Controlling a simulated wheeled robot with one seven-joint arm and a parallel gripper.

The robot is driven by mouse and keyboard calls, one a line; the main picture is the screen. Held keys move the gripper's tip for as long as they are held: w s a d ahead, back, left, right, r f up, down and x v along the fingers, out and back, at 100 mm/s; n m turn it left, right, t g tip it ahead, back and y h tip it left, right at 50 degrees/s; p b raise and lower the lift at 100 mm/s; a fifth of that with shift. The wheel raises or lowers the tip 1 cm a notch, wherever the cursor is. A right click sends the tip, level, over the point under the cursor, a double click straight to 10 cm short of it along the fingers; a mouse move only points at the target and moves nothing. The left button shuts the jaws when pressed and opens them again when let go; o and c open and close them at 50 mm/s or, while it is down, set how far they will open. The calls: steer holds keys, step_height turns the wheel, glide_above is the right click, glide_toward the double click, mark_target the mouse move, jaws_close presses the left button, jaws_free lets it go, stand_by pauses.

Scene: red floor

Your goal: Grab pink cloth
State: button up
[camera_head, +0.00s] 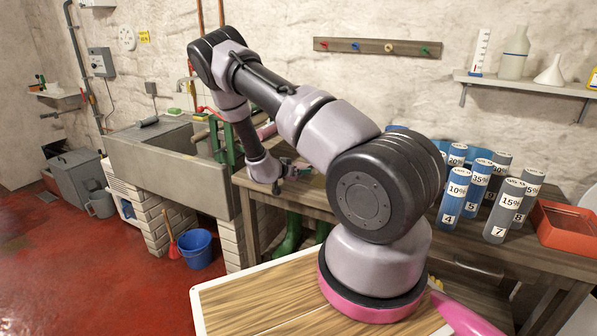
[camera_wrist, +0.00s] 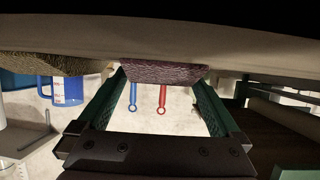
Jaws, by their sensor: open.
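A mauve-pink, rough-textured piece (camera_wrist: 165,71), which looks like the cloth, lies along a pale edge at the top middle of the wrist view. My gripper (camera_wrist: 163,79) is open, with its two green fingers on either side of that piece. Nothing is clearly clamped; I cannot tell whether the fingers touch it. In the head view my gripper (camera_head: 284,177) is small, at the workbench's left end beside the sink. A small pink patch (camera_head: 267,130) shows behind my arm there, partly hidden; I cannot tell if it is the cloth.
The stone sink (camera_head: 165,160) is left of the wooden workbench (camera_head: 310,198). Several numbered cylinders (camera_head: 457,195) and a red tray (camera_head: 565,225) stand at its right. An olive-brown textured piece (camera_wrist: 50,64) lies left of the fingers. A blue bucket (camera_head: 196,248) stands on the floor.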

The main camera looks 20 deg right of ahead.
steer(key=c, duration=1.5)
